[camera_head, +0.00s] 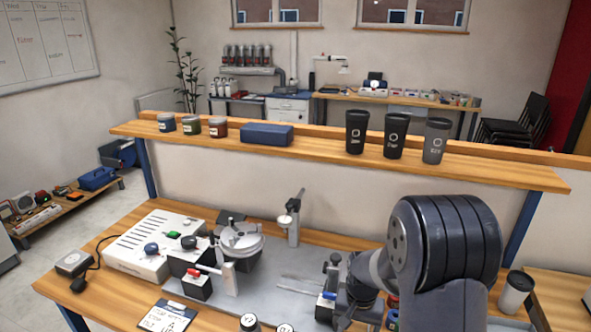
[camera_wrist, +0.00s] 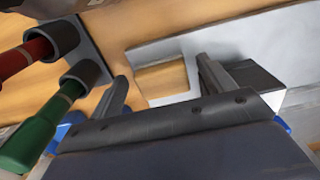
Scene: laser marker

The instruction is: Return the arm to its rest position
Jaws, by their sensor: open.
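My arm (camera_head: 445,245) reaches over the right front part of the workbench (camera_head: 125,221), with its large dark joint close to the camera. In the wrist view, the two fingers of my gripper (camera_wrist: 162,70) stand well apart. Only wood and a pale grey plate (camera_wrist: 220,40) show between them, and nothing is held. In the head view the arm hides much of the area around the gripper.
A red handle (camera_wrist: 28,55) and a green handle (camera_wrist: 38,130) sit in dark round holders left of my fingers. A white-and-grey machine (camera_head: 155,240) stands at the bench's left. Several cups, including a grey one (camera_head: 436,140), and jars stand on the raised shelf (camera_head: 310,150).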

